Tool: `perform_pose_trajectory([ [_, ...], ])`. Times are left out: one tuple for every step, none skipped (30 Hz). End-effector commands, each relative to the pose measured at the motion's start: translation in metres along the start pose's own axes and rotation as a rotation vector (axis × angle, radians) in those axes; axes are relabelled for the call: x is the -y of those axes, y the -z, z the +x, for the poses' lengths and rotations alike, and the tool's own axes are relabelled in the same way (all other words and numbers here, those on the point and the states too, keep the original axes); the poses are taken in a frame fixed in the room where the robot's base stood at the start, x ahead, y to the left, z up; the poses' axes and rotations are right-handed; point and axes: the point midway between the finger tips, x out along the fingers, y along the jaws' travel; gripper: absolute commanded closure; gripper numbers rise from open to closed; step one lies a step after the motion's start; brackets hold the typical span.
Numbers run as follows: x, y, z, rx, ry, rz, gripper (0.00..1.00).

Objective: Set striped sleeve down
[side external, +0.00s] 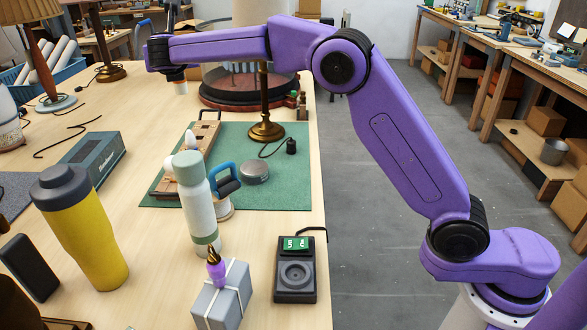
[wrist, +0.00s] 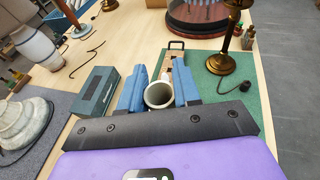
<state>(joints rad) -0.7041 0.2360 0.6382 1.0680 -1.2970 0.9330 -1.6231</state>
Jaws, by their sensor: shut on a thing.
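The striped sleeve shows in the wrist view as a pale, hollow, round-mouthed cylinder (wrist: 159,96) between the two blue fingers. No stripes can be made out on it. My gripper (wrist: 160,88) is shut on it, with a finger on each side. In the side view my gripper (side external: 174,74) is at the far left end of my outstretched arm, and a small pale piece of the sleeve (side external: 181,88) shows just below it. The gripper hides most of it there. Whether its lower end touches the table (side external: 145,105) cannot be told.
A green mat (side external: 285,185) holds a brass lamp stand (side external: 265,125), a wooden rack (side external: 205,135) and a tin (side external: 254,172). A round dark-based machine (side external: 235,90) stands behind. A grey-green box (side external: 92,160), yellow tumbler (side external: 85,225) and pale bottle (side external: 196,205) stand nearer.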

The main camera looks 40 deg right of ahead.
Motion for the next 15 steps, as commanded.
perform_pose_trajectory([
  [0.014,-0.006,0.015,0.000,-0.020,-0.005,0.96],
  [0.020,-0.009,0.022,0.000,-0.037,-0.011,0.96],
  [0.029,-0.012,0.032,0.000,-0.060,-0.018,0.96],
  [0.035,-0.014,0.039,0.000,-0.078,-0.023,0.96],
  [0.042,-0.016,0.045,-0.001,-0.094,-0.028,0.96],
  [0.051,-0.019,0.053,-0.001,-0.118,-0.036,0.96],
  [0.058,-0.021,0.059,-0.001,-0.136,-0.041,0.96],
  [0.065,-0.022,0.064,-0.001,-0.153,-0.046,0.96],
  [0.075,-0.024,0.071,-0.001,-0.176,-0.054,0.96],
  [0.081,-0.025,0.075,-0.001,-0.194,-0.060,0.96],
  [0.089,-0.026,0.079,-0.001,-0.211,-0.065,0.96],
  [0.099,-0.026,0.084,-0.001,-0.233,-0.071,0.96],
  [0.105,-0.027,0.087,-0.001,-0.250,-0.076,0.96],
  [0.112,-0.027,0.089,-0.001,-0.267,-0.081,0.96],
  [0.121,-0.027,0.093,-0.002,-0.289,-0.088,0.96],
])
